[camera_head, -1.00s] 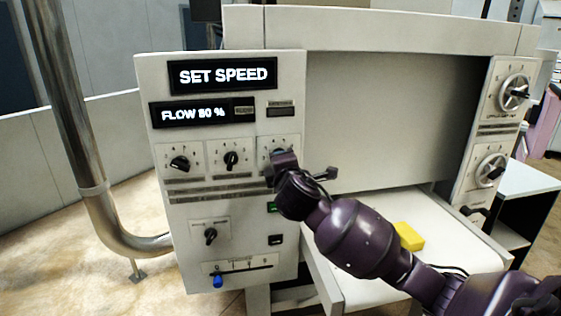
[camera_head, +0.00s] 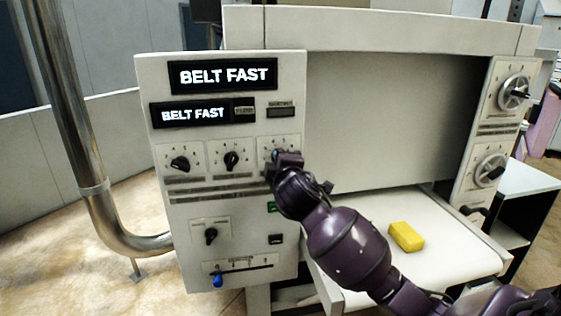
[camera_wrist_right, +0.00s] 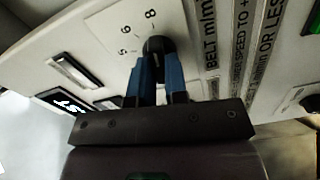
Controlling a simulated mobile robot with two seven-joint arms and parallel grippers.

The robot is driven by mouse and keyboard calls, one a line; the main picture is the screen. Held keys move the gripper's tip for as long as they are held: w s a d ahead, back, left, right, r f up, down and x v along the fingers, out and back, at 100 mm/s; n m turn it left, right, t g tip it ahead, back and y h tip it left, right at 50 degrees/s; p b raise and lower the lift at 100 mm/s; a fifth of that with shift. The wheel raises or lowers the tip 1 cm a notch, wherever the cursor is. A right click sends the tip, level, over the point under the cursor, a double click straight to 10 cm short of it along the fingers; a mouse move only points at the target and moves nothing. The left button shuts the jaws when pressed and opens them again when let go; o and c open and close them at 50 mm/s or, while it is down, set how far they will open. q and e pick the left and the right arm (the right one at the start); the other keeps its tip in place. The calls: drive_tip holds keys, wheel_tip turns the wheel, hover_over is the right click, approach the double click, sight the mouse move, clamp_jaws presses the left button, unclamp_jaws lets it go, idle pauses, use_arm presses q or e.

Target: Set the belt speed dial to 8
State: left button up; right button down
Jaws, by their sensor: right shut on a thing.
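The belt speed dial (camera_wrist_right: 156,43) is a black knob on a white plate with printed numbers, 8, 6 and 5 among them, beside a BELT m/min label. In the right wrist view the two blue fingers of my right gripper (camera_wrist_right: 160,66) are shut on the knob. The fingers hide part of it, and I cannot tell its exact setting. In the head view my right gripper (camera_head: 282,160) covers most of this dial, the rightmost of the upper row. The upper display (camera_head: 222,76) and lower display (camera_head: 194,114) both read BELT FAST. My left gripper is not in view.
Two other black dials (camera_head: 180,163) (camera_head: 231,160) sit left of the belt dial. A lower dial (camera_head: 211,236) and a blue-knobbed slider (camera_head: 218,281) are below. A yellow block (camera_head: 406,237) lies on the white belt (camera_head: 440,260) at right. A steel pipe (camera_head: 85,140) stands at left.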

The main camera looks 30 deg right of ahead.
drive_tip(key=c, duration=1.1)
unclamp_jaws()
drive_tip(key=shift+c, duration=0.2)
drive_tip(key=shift+s, duration=0.1)
drive_tip(key=b+v, duration=0.1)
drive_tip(key=v, duration=0.9)
drive_tip(key=shift+s, duration=0.3)
drive_tip(key=shift+a, duration=0.1)
